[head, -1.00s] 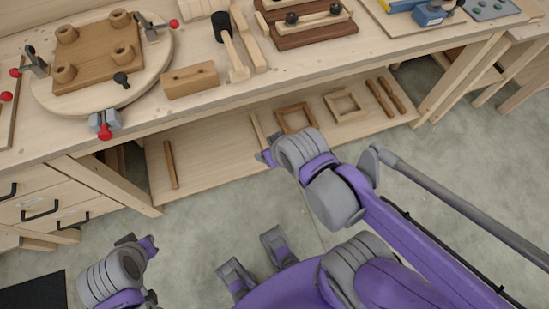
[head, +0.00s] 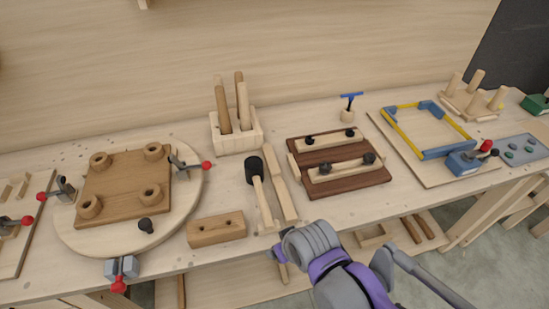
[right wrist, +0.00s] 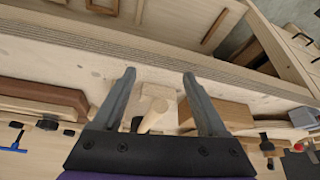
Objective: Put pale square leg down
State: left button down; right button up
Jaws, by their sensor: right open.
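My right gripper (head: 277,246) is at the front edge of the bench. In the right wrist view its two fingers (right wrist: 160,82) are spread, with nothing held between them. A pale narrow stick (head: 283,273) that looks like the pale square leg lies on the lower shelf, partly hidden under the gripper; it also shows at the top of the right wrist view (right wrist: 140,10). Pale square bars (head: 286,199) also lie on the benchtop beside the mallet (head: 262,200), so I cannot tell for certain which is the leg. My left gripper is out of view.
A drilled wooden block (head: 216,229) lies left of the mallet. A round board (head: 190,205) carries a brown seat with clamps. A dark wooden fixture (head: 375,180) stands to the right. A pale box (head: 237,141) holds upright sticks. Frames and sticks lie on the lower shelf.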

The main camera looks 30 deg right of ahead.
jog(key=shift+m, duration=0.3)
jog(key=w+r, duration=0.2)
jog(key=w+d+r+p, duration=0.1)
jog(key=w+r, duration=0.1)
jog(key=w+d+r, duration=0.1)
jog(key=w+r, duration=0.1)
jog(key=shift+w+r+p, duration=0.1)
jog(key=shift+p, duration=0.2)
jog(key=w+d+r+m+g, duration=0.1)
jog(key=w+d+r, duration=0.25)
jog(key=w, duration=0.25)
send_near(278, 181)
jog(key=shift+w+a+f+m+g+h, duration=0.4)
jog(key=shift+w+f+m, duration=0.15)
jog(key=shift+f, duration=0.2)
jog(key=shift+x, duration=3.15)
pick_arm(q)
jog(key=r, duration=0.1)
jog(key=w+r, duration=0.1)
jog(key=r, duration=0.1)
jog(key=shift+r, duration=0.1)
pick_arm(e)
jog(key=shift+d, duration=0.1)
jog(key=shift+c, duration=0.3)
jog(key=shift+r, duration=0.1)
grip_shut()
